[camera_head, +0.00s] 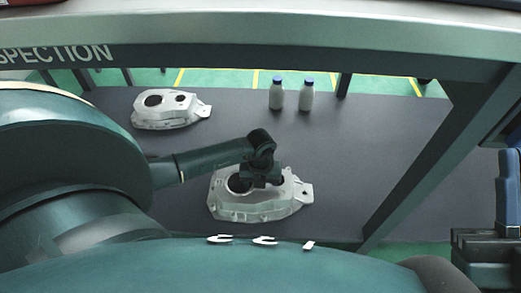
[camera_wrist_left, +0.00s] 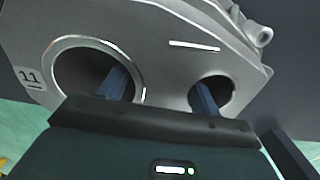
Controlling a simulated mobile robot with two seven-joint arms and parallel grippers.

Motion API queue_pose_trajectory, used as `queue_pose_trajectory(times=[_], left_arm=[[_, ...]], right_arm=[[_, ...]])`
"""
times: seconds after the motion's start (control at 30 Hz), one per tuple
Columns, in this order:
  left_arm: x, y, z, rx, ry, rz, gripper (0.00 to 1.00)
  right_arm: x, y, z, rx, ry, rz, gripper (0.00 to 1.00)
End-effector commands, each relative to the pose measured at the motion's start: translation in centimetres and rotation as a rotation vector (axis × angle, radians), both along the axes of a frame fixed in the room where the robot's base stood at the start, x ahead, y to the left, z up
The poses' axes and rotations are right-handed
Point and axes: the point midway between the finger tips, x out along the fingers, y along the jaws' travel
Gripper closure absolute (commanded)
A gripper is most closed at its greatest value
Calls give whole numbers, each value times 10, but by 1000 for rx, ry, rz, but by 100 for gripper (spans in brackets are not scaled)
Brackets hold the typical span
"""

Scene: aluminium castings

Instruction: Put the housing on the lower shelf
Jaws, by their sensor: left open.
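A grey cast aluminium housing (camera_head: 250,207) lies on the dark lower shelf (camera_head: 330,160), towards its near edge. In the left wrist view the housing (camera_wrist_left: 170,60) shows one large round hole, one smaller hole and a mark "11". My left gripper (camera_head: 262,180) is directly over this housing, open. One blue finger shows at the large hole and the other at the small hole; how deep they reach is not clear. The gripper (camera_wrist_left: 160,92) body hides the near part of the housing.
A second, similar housing (camera_head: 171,112) lies at the back left of the shelf. The upper shelf edge (camera_head: 300,32) crosses above. A slanted post (camera_head: 410,175) bounds the right.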

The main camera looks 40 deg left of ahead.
Motion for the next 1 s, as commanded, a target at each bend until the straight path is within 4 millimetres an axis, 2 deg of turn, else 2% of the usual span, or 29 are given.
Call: queue_pose_trajectory(times=[0.17, 0.3, 0.6, 0.8, 1.0], left_arm=[[0, 0, 12, 1, -1, 0, 37], [1, 0, 39, 1, -3, -2, 37], [0, 0, 101, 1, -2, -1, 37], [0, 0, 120, 1, 1, 0, 37], [0, 0, 123, 0, 0, 0, 37]], right_arm=[[1, 0, 5, 1, 13, 1, 100], [4, 2, -18, 15, 182, -4, 100], [-5, 6, -55, 42, 468, -7, 100], [-7, 6, -64, 39, 524, -15, 100], [-8, 6, -68, 39, 537, -16, 100]])
